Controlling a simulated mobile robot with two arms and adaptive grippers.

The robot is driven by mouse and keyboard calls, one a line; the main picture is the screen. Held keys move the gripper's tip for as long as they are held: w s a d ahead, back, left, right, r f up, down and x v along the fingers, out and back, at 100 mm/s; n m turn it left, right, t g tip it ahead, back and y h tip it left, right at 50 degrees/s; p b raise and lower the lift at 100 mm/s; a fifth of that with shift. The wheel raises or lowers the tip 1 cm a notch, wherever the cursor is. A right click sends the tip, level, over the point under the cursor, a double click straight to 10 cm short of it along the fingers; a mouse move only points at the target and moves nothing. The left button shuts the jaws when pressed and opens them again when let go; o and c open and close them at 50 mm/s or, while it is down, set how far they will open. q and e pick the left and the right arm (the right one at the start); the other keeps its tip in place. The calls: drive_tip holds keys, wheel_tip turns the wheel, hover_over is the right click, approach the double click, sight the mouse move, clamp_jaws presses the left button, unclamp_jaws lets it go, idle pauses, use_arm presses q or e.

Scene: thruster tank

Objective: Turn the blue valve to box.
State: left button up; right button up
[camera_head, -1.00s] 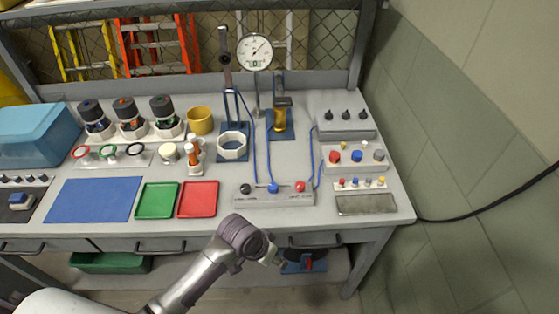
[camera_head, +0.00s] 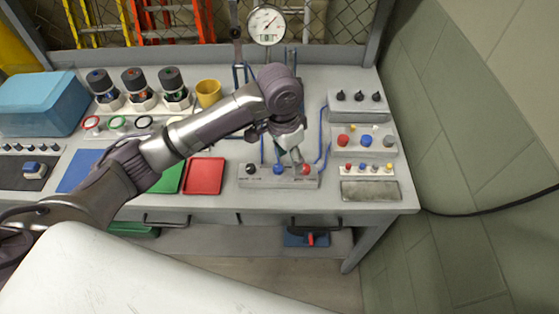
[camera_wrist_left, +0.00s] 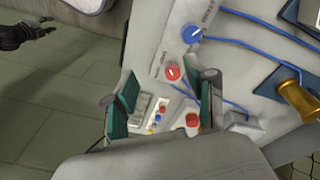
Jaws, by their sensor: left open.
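The blue valve (camera_head: 278,169) is the middle knob on a grey manifold block (camera_head: 262,182) near the table's front edge. A black knob (camera_head: 251,169) is left of it and a red knob (camera_head: 306,169) right of it. My left gripper (camera_head: 297,157) points down over the block's right part, close to the red knob. In the left wrist view my left gripper (camera_wrist_left: 163,106) is open and empty. The blue valve (camera_wrist_left: 191,33) shows beyond the fingers, past the red knob (camera_wrist_left: 172,72). Lettering beside the knobs is too small to read. A dark gripper-like part (camera_wrist_left: 20,33), seemingly my right gripper, shows at upper left.
Blue hoses (camera_head: 325,152) rise behind the manifold. Right of it stand panels with colored knobs (camera_head: 365,141) and a grey tray (camera_head: 370,190). A red tray (camera_head: 204,176) lies to the left. A dial gauge (camera_head: 266,24) stands at the back.

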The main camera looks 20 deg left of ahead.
use_arm(q)
wheel_tip(320, 180, up, 5)
drive_tip(key=y, duration=0.1)
hover_over(278, 168)
drive_tip(key=shift+n, duration=0.3)
wheel_tip(278, 168, down, 14)
drive_tip(key=p, duration=0.2)
drive_tip(key=shift+p, duration=0.35)
drive_tip(key=shift+r, duration=0.1)
use_arm(e)
drive_tip(key=r, duration=0.3)
drive_tip(key=shift+w+d, duration=0.25)
drive_tip(key=shift+w, duration=0.15)
use_arm(q)
drive_tip(key=shift+c, duration=0.3)
drive_tip(key=shift+w, duration=0.1)
clamp_jaws()
use_arm(e)
drive_tip(key=shift+a, duration=0.1)
